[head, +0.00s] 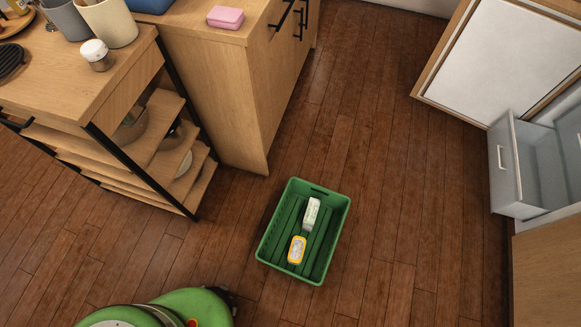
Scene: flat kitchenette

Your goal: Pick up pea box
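A green slatted crate (268,232) sits on the wooden floor near the middle of the head view. In it lies a small white carton (311,214) with green marks, which may be the pea box; its print is too small to read. A yellow tub with a pale top (297,249) is in the same crate, just in front of the carton and close to it. No gripper shows in this view.
A wooden shelf unit (113,103) with cups and a shaker stands at the left. Beside it is a cabinet (262,103) with a pink box (225,17) on top. An open grey drawer (504,168) juts out at the right. Floor around the crate is clear.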

